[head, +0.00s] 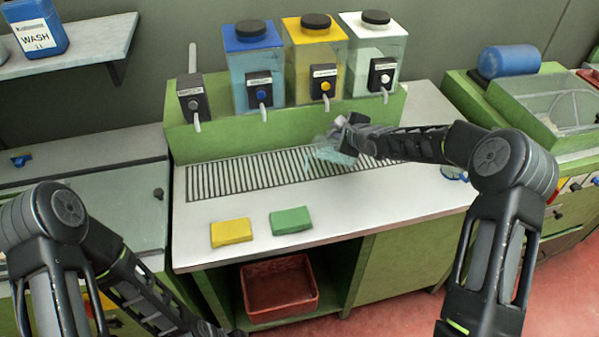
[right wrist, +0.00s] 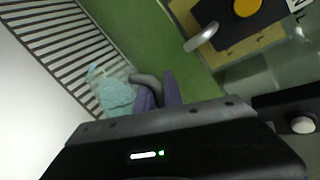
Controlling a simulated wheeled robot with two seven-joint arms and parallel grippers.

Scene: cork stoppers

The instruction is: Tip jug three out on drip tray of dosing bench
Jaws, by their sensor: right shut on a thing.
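A clear, bluish jug (head: 328,154) is over the right half of the slatted drip tray (head: 235,178) on the dosing bench. It looks tilted, but its outline is faint, and I cannot read a number on it or tell if liquid is leaving it. My right gripper (head: 346,138) is shut on the jug from the right. The right wrist view shows the pale blue jug (right wrist: 114,94) by the purple finger pads (right wrist: 157,97), beside the tray slats (right wrist: 75,45). My left arm is at the lower left; its gripper is out of view.
Blue (head: 255,70), yellow (head: 315,62) and white (head: 374,55) tanks with taps stand behind the tray. A yellow sponge (head: 231,232) and a green sponge (head: 290,220) lie on the bench front. A red bin (head: 279,288) sits below. The front right benchtop is mostly clear.

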